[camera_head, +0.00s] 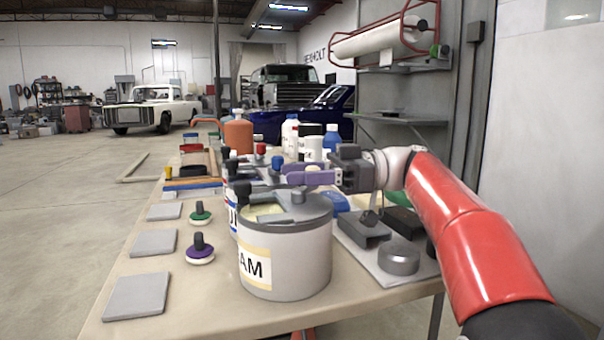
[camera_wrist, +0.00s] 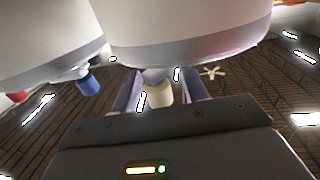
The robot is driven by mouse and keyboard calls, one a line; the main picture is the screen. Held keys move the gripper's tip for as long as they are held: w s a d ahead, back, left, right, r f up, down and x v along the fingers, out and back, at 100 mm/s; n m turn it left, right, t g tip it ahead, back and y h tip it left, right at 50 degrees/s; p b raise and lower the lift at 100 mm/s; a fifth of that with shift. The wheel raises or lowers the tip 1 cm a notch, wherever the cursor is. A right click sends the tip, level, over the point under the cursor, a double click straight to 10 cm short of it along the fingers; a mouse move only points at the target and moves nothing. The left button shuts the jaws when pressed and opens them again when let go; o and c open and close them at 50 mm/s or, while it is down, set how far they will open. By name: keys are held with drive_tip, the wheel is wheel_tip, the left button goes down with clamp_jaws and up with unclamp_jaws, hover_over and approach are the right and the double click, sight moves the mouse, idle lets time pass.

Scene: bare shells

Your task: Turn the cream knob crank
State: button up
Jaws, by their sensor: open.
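The cream knob (camera_head: 312,168) stands above the lid of the front pale can (camera_head: 305,262), whose partly visible label ends in "AM". Grey crank parts lie on that lid. My gripper (camera_head: 298,177) is open at the knob, with its purple fingers pointing left over the can. In the wrist view the cream knob (camera_wrist: 159,95) sits between the two purple fingers of my gripper (camera_wrist: 160,84). A narrow gap seems to show beside it; contact is unclear. The fingers hide part of the crank in the head view.
A blue knob (camera_head: 276,162) and a red knob (camera_head: 260,148) stand on cans behind. Purple (camera_head: 200,250) and green (camera_head: 200,214) round pieces with dark knobs and grey square plates (camera_head: 137,296) lie left. A grey tray with dark blocks (camera_head: 404,222) lies right, under my arm.

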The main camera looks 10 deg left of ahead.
drive_tip(key=shift+d, duration=0.1)
drive_tip(key=v, duration=0.7)
drive_tip(key=shift+w+d+p, duration=0.15)
drive_tip(key=shift+d+p, duration=0.1)
drive_tip(key=shift+p, duration=0.2)
